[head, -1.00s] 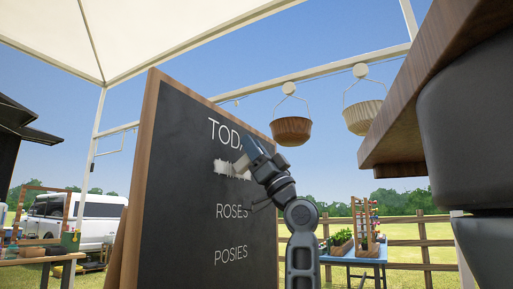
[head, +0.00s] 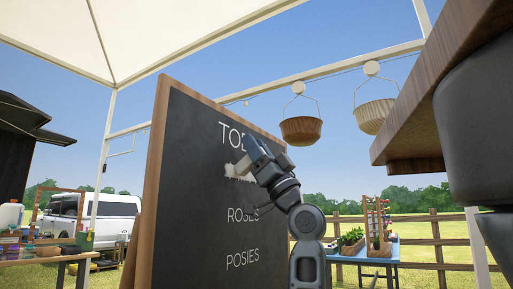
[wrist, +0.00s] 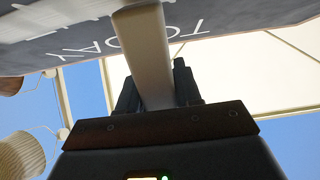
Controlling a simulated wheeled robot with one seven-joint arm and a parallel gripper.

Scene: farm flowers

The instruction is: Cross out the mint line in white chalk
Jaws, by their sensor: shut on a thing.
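The chalkboard (head: 195,200) has a wooden frame and white lettering. Its top line starts "TOD", with the rest hidden behind my gripper. A ragged white chalk smear (head: 235,170) covers the line below that, and no letters can be read there. "ROSES" (head: 243,215) and "POSIES" (head: 243,259) are legible lower down. My gripper (head: 262,153) is at the smear's right end, close to the board. In the wrist view my gripper (wrist: 156,92) is shut on a pale stick of chalk (wrist: 142,50), whose far end reaches the board's face; exact contact is unclear.
Two hanging baskets (head: 301,130) (head: 374,115) hang from a rail right of the board. A wooden shelf (head: 410,120) juts in at upper right. A blue table (head: 372,260) with plants stands behind.

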